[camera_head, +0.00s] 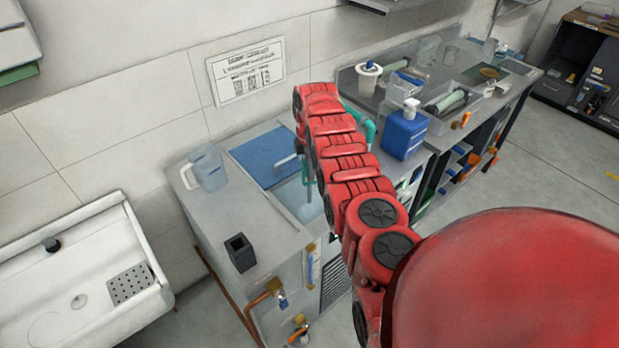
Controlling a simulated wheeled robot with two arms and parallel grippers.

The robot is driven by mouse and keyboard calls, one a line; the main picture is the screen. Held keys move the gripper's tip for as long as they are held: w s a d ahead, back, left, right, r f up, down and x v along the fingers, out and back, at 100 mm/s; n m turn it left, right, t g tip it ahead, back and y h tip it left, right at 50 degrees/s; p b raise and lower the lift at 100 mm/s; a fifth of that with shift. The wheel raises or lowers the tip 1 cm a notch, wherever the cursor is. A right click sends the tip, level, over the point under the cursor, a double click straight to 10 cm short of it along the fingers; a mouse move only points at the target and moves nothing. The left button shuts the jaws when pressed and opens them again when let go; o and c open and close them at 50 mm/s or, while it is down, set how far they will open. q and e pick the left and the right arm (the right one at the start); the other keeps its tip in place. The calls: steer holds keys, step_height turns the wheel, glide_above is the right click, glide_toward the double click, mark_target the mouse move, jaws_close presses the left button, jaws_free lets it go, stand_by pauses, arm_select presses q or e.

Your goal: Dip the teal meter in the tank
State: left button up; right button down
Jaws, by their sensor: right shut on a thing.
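The tank (309,213) is the sunken basin with pale blue water in the grey counter at centre, its blue lid (262,157) beside the opening. My right arm, red, reaches over it from the lower right and hides part of the opening. My right gripper (304,160) hangs beyond the arm's far end, mostly hidden. It is shut on the teal meter (307,174), of which only a narrow teal piece shows above the basin. Whether its tip touches the water I cannot tell. My left gripper is not in view.
A clear jug (208,168) and a black square holder (240,253) stand on the counter left of the tank. A blue canister (404,134) stands right of my arm. A white sink (75,290) is at lower left.

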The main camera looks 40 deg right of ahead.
step_height(320, 180, up, 4)
steer(key=p, duration=0.3)
steer(key=shift+r, duration=0.15)
step_height(320, 180, up, 3)
steer(key=shift+f+p, duration=0.2)
steer(key=shift+p, duration=0.55)
step_height(320, 180, up, 2)
